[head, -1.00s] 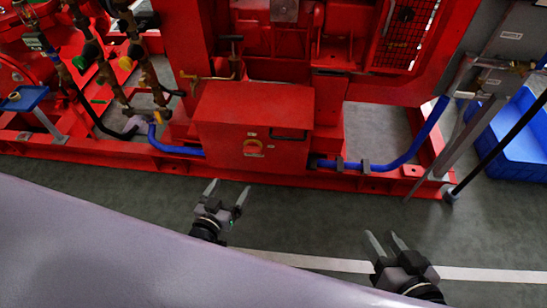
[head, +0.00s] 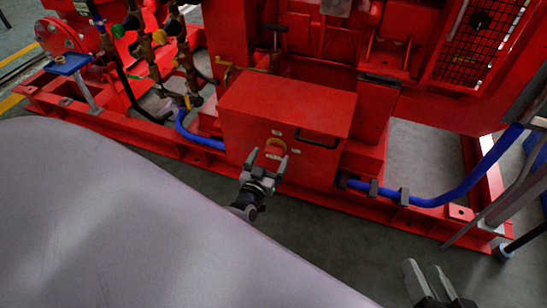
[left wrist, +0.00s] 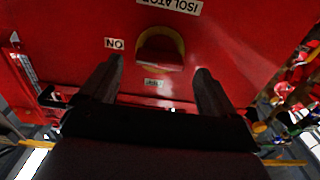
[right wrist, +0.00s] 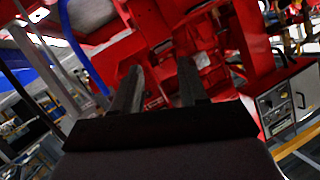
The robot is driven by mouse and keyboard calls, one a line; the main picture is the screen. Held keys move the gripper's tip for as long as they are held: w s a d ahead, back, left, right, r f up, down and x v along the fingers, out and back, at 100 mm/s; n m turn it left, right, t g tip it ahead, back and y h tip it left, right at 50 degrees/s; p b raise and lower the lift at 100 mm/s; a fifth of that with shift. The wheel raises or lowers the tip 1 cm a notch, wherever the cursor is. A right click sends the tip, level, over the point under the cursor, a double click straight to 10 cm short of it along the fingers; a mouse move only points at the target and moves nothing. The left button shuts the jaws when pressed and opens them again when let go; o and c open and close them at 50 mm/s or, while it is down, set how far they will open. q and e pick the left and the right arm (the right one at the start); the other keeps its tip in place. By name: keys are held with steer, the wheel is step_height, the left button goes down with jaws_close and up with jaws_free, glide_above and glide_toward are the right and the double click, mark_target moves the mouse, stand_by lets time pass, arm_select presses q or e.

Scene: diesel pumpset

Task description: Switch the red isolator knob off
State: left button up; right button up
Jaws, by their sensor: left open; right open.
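The red isolator knob (head: 274,149) with a yellow surround is on the front of a red box (head: 285,105). In the left wrist view the knob (left wrist: 160,48) appears upside down, with an ISOLATOR label above, an ON label to its left and another small label below. My left gripper (head: 269,156) is open just in front of the knob, its fingers to either side of it in the picture. I see no clear contact. My right gripper (head: 424,267) is open and empty, low at the right, away from the box. It also shows in the right wrist view (right wrist: 160,68).
A dark handle (head: 317,139) is on the box to the right of the knob. Blue hoses (head: 450,192) run along the red base frame (head: 395,212). A blue tray stand (head: 68,64) is at far left. Dark floor lies in front of the frame.

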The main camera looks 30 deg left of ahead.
mark_target(274, 151)
arm_select(q)
steer(key=shift+b+x, duration=0.35)
steer(key=shift+x, duration=0.65)
steer(key=shift+w, duration=0.3)
arm_select(e)
steer(key=shift+d+t, duration=0.3)
steer(key=shift+d, duration=0.15)
arm_select(q)
steer(key=c, duration=1)
steer(key=shift+o, duration=0.2)
